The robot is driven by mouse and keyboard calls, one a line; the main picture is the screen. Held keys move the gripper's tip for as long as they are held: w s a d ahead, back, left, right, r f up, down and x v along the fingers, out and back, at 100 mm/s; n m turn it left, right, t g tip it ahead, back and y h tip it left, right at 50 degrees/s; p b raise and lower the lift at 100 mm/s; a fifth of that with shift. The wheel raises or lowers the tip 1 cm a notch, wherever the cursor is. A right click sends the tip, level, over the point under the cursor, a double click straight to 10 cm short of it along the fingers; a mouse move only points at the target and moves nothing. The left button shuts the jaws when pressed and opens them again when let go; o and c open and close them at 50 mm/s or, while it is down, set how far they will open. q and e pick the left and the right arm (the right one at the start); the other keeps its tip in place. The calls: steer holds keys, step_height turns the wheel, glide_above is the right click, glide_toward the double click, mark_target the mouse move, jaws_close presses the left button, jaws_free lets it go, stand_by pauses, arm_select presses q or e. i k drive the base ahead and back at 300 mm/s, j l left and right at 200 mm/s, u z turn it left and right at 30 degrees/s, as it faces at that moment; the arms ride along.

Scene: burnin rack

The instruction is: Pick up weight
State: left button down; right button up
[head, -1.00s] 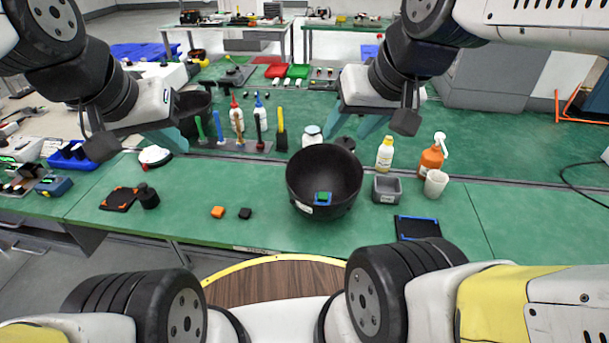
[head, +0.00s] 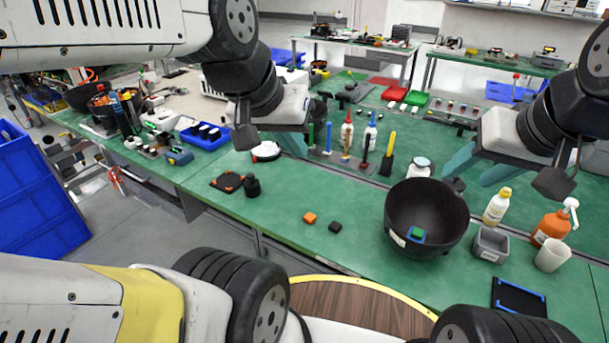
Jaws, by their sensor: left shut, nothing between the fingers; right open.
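A small black weight-like piece (head: 252,186) with a narrower top stands upright on the green table. It is just right of a flat black and orange tray (head: 228,182). I take this piece to be the weight, though no label is readable. My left gripper (head: 291,146) is above the table, up and to the right of that piece in the picture. It is shut and empty, its teal fingers partly hidden by the wrist. My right gripper (head: 476,170) is open and empty, above the table behind the black bowl (head: 427,215).
An orange block (head: 310,217) and a black block (head: 335,227) lie on the table, with clear surface around them. Upright tools and bottles stand behind.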

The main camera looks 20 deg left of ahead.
mark_target(251, 185)
steer(key=j+u, duration=0.2)
steer(key=j, duration=0.4)
steer(key=j+u, duration=0.2)
steer(key=j, duration=0.35)
steer(key=i+j+u, duration=0.2)
steer(key=j, duration=0.35)
steer(key=k, duration=0.1)
